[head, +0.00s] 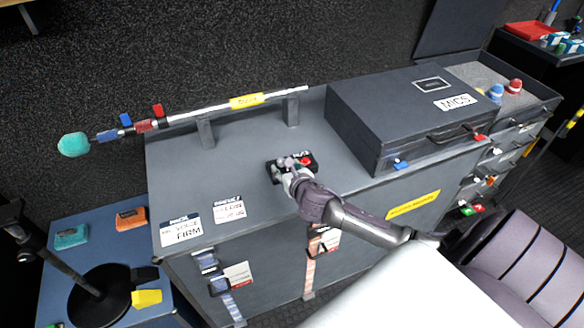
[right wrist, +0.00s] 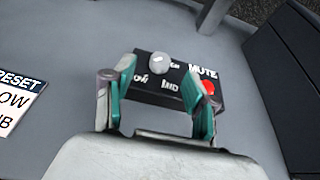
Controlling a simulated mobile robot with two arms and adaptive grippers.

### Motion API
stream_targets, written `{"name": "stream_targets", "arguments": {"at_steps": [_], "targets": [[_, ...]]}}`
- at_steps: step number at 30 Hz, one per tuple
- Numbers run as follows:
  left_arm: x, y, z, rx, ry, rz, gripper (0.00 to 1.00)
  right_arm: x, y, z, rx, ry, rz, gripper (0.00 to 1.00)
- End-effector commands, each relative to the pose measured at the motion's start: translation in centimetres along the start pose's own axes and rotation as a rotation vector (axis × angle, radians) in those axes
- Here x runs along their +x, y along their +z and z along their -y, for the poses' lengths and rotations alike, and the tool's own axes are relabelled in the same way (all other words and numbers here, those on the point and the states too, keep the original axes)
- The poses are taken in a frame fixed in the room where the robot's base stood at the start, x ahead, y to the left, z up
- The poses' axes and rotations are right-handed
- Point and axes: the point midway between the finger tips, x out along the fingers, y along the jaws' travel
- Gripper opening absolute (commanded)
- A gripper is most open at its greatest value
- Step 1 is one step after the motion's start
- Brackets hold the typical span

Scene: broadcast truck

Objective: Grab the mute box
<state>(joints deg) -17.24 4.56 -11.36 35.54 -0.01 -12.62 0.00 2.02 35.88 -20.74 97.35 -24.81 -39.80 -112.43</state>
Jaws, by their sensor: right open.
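The mute box is a small black box with white lettering, a grey knob and a red button. It sits on the grey counter top, and in the head view the mute box (head: 312,160) is partly covered by my right gripper (head: 292,170). In the right wrist view the mute box (right wrist: 180,92) lies between and just beyond the fingers of my right gripper (right wrist: 160,105). Those fingers are open, one on each side of the box's near part. Whether they touch it I cannot tell. My left gripper is not in view.
A dark MICS case (head: 400,110) stands on the counter to the right. A boom pole (head: 215,106) rests on posts along the back edge. Paper cards (head: 181,230) lie at the counter's front left. A blue side table (head: 65,262) holds a black round stand base.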

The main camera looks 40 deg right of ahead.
Motion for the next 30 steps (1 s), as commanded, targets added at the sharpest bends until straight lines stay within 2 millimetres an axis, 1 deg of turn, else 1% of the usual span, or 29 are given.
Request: {"name": "stream_targets", "arguments": {"at_steps": [2,7,10,13,20,21,23,30], "targets": [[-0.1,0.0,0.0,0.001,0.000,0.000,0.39,0.6,0.2,0.0,0.004,0.000,0.000,0.56],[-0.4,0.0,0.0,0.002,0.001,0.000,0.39,3.2,0.7,0.0,0.006,-0.001,0.000,0.56],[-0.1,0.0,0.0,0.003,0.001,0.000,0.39,4.5,0.5,0.0,0.004,-0.001,-0.001,0.56],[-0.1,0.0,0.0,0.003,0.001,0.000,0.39,5.1,0.5,0.0,0.002,0.000,0.000,0.56],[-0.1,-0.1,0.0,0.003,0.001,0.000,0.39,5.2,0.5,0.0,0.002,0.001,-0.001,0.56],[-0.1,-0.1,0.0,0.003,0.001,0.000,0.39,5.2,0.5,0.0,0.002,0.000,-0.001,0.50],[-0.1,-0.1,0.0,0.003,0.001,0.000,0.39,5.2,0.5,0.0,0.002,0.000,-0.001,0.40],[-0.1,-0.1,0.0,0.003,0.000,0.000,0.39,5.2,0.5,0.0,0.002,0.000,-0.001,0.00]]}}
